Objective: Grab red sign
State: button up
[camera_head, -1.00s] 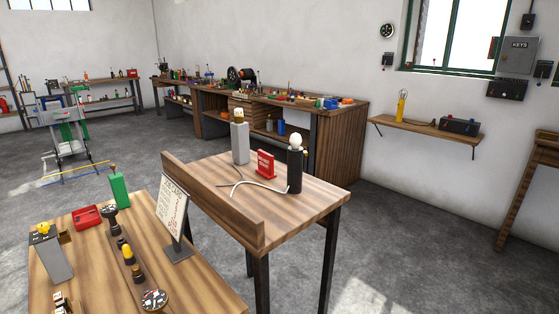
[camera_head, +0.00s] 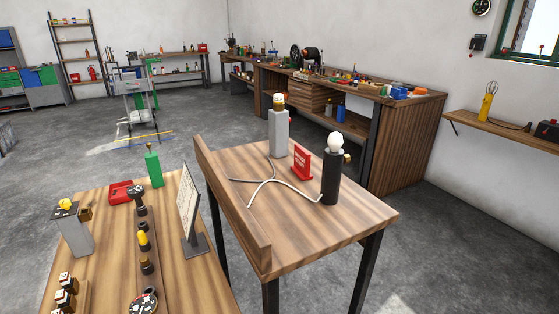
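The red sign (camera_head: 302,164) stands upright on the small wooden table (camera_head: 330,220), with white lettering on its face that is too small to read. It stands between a grey post with a lamp on top (camera_head: 279,130) and a black cylinder with a white bulb (camera_head: 331,172). The black cylinder is close to its right, in front. My gripper is not in view.
A raised wooden board (camera_head: 230,200) runs along the table's left edge, and a pale cable (camera_head: 262,181) lies on the tabletop. A nearer bench at left holds a white text board (camera_head: 188,210), a green block (camera_head: 154,167) and a red box (camera_head: 121,192). Open floor lies right.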

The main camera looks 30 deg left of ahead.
aim_at(302, 168)
jog(key=i+u, duration=0.2)
jog(key=u, duration=0.25)
jog(key=i+l+u, duration=0.1)
jog(key=u, duration=0.35)
jog(key=i+l+u, duration=0.2)
jog(key=u, duration=0.2)
jog(key=i+l+u, duration=0.15)
jog(key=u, duration=0.15)
jog(key=i+l+u, duration=0.15)
jog(key=u, duration=0.2)
jog(key=i, duration=0.05)
